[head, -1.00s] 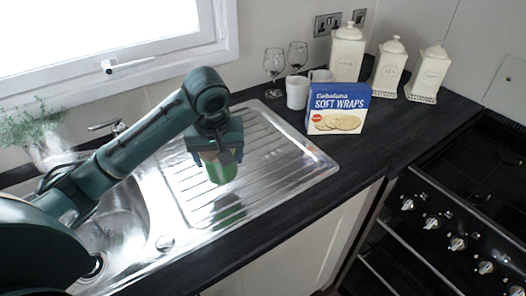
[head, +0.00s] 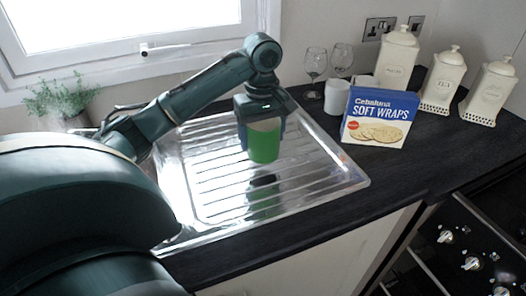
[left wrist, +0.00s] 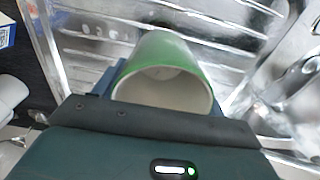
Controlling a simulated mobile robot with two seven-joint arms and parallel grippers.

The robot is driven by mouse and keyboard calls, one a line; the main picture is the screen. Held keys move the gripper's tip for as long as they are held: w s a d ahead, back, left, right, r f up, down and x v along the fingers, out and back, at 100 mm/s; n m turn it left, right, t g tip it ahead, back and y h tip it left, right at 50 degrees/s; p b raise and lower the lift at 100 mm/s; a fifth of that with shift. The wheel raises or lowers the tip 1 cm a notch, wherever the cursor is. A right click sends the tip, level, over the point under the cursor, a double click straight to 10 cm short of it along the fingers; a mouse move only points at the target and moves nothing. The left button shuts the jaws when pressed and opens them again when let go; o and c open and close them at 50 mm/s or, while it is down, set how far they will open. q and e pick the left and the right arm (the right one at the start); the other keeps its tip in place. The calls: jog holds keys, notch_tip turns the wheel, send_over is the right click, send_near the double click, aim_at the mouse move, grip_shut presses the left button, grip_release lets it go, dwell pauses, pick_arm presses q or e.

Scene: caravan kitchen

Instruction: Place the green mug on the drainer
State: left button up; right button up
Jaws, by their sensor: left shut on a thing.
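The green mug (head: 264,146) is upright in my left gripper (head: 262,128), whose fingers sit on either side of it. In the left wrist view the mug (left wrist: 168,52) shows its pale inside and green outer wall between the fingers. The mug hangs over the ridged steel drainer (head: 310,190); a dark shadow and a green reflection lie on the steel below it, apart from its base. My right gripper is in neither view.
A Soft Wraps box (head: 378,118), white mugs (head: 337,97) and two wine glasses (head: 316,64) stand right of the drainer. Cream canisters (head: 441,80) stand behind. A potted plant (head: 60,98) is at the left by the window. The drainer's right part is clear.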

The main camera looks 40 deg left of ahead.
pick_arm(q)
notch_tip(320, 180, down, 4)
jog(key=shift+r, duration=0.1)
jog(key=o, duration=1.2)
jog(key=shift+c, duration=0.2)
